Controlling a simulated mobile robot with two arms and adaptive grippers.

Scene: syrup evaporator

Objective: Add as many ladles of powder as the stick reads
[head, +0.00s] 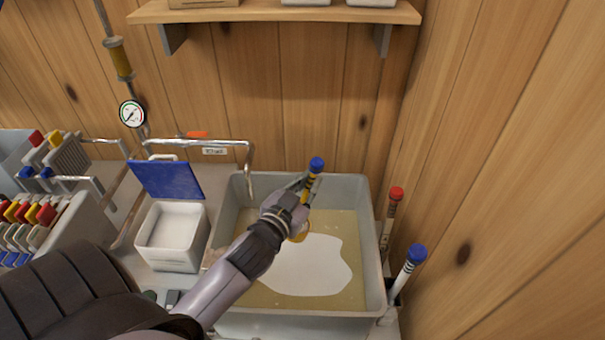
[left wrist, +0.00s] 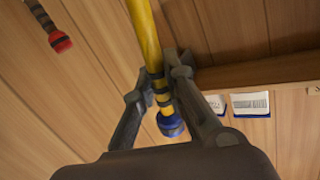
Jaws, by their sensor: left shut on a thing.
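My left gripper (head: 298,200) is shut on a yellow-shafted tool (head: 311,188) with dark bands and a blue knob, probably the ladle. Its rounded lower end shows over the basin, partly hidden by the gripper. In the left wrist view the fingers (left wrist: 160,85) close around the yellow shaft (left wrist: 145,35). A broad white patch (head: 312,265) lies on the yellowish liquid in the grey basin (head: 300,322). A white box of pale powder (head: 174,224) stands left of the basin, its blue lid (head: 166,180) open. My right gripper is not in view.
A red-capped banded stick (head: 391,213) and a blue-capped stick (head: 407,270) stand upright right of the basin, near the wall. A metal pipe (head: 200,143) bends over the basin's back left. Racks with coloured tabs (head: 30,212) are left. A shelf (head: 275,12) hangs above.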

